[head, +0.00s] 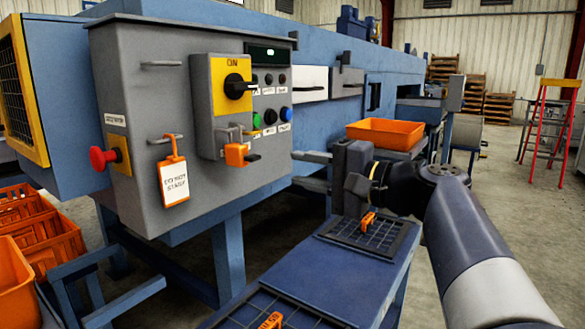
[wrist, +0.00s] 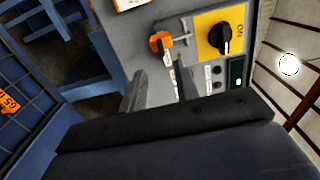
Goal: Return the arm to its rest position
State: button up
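My gripper (head: 298,170) reaches out to the left in front of the grey control cabinet (head: 140,100), above the blue stand. Its two fingers are apart with nothing visible between them. In the wrist view my gripper (wrist: 160,82) also shows a clear gap between its fingers. My arm extends from the lower right of the head view, bent at the wrist. An orange lock-like piece (head: 236,154) sits on the cabinet below the black rotary switch (head: 238,86), which is at the ON label. The orange piece also shows in the wrist view (wrist: 160,40), beyond the fingers.
A blue stand (head: 345,270) below my gripper carries gridded trays with orange pieces (head: 368,220). A white tag (head: 174,184) and red knob (head: 103,158) are on the cabinet. An orange bin (head: 385,133) stands behind my gripper. Floor is clear at right, before a ladder (head: 546,125).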

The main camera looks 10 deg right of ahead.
aim_at(255, 160)
jog(key=shift+w+a, duration=0.1)
jog(key=x, duration=1)
jog(key=shift+w+a+b, duration=0.2)
jog(key=shift+b, duration=0.2)
